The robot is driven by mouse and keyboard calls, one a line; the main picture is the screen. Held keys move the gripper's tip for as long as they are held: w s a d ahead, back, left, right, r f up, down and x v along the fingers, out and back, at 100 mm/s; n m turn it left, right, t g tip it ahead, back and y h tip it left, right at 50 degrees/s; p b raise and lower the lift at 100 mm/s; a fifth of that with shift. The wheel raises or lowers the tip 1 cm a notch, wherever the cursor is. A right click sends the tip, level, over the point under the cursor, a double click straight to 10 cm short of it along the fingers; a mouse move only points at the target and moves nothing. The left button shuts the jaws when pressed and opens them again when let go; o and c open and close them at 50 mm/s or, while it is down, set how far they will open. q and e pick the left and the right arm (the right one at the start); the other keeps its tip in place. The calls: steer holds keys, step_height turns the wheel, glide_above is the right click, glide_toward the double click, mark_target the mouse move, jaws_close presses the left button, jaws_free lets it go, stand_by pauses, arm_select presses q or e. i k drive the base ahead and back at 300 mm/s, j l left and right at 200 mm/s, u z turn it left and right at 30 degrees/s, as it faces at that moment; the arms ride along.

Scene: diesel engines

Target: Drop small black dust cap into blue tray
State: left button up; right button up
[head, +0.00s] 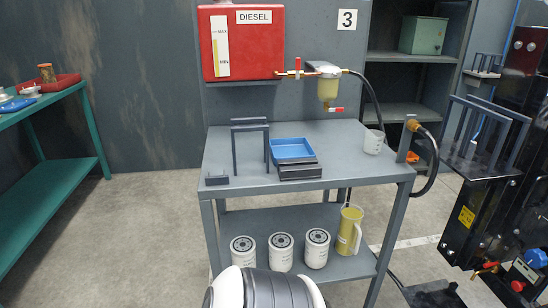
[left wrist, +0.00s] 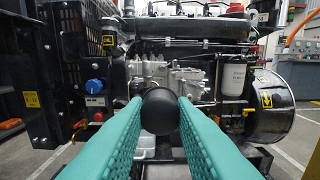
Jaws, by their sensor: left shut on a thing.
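The small black dust cap (left wrist: 160,112) is held between the two teal fingers of my left gripper (left wrist: 159,106), which is shut on it, in the left wrist view. The engine stands behind the cap in that view. In the head view the blue tray (head: 291,149) sits on the grey table, right of a dark metal frame. The tray looks empty. Neither gripper shows in the head view, and my right gripper is in neither view.
The grey table (head: 235,170) carries a dark frame (head: 267,147), a dark block (head: 300,171) and a clear cup (head: 373,142). White filters (head: 281,252) and a yellow jug (head: 349,229) stand on its lower shelf. The engine (left wrist: 200,75) fills the wrist view.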

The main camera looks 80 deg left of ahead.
mark_target(283, 154)
steer(key=u, duration=2.2)
